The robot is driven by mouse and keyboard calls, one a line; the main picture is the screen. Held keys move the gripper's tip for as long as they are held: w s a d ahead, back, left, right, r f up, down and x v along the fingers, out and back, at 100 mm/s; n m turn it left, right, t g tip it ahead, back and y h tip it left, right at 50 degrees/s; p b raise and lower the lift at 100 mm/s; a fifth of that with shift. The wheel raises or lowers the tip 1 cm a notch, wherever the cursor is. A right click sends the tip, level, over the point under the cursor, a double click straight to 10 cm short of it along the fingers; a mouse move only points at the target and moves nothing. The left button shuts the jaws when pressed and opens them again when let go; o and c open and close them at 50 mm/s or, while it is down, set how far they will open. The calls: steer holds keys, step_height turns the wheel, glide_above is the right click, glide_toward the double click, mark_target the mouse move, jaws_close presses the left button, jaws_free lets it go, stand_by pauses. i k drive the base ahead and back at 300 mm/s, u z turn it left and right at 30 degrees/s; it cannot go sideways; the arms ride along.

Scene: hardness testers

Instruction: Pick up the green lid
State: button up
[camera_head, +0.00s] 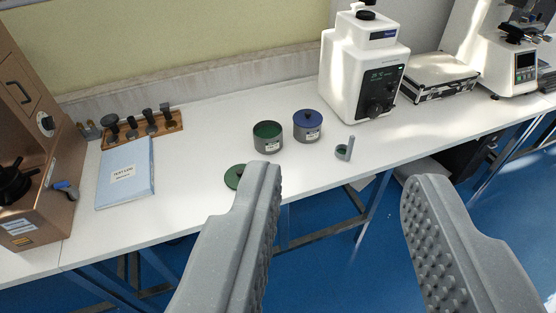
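The green lid (233,177) lies on the white table near its front edge, left of the middle. My left finger covers its right part. An open grey pot with a green inside (267,141) stands just behind and to the right of the lid. My gripper (345,185) is open and empty, with its two grey fingers wide apart in the foreground. It appears nearer to the camera than the table, and the lid shows just past the left fingertip.
A pot with a blue lid (308,126) and a small grey upright piece (344,149) stand to the right. A white machine (364,70) is behind them. A blue folder (125,174), a wooden rack (143,130) and a brown machine (25,150) are left. Bare table (190,200) lies between folder and lid.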

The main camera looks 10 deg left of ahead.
mark_target(232, 176)
steer(key=z, duration=0.15)
steer(key=i, duration=1.65)
steer(key=u, duration=0.55)
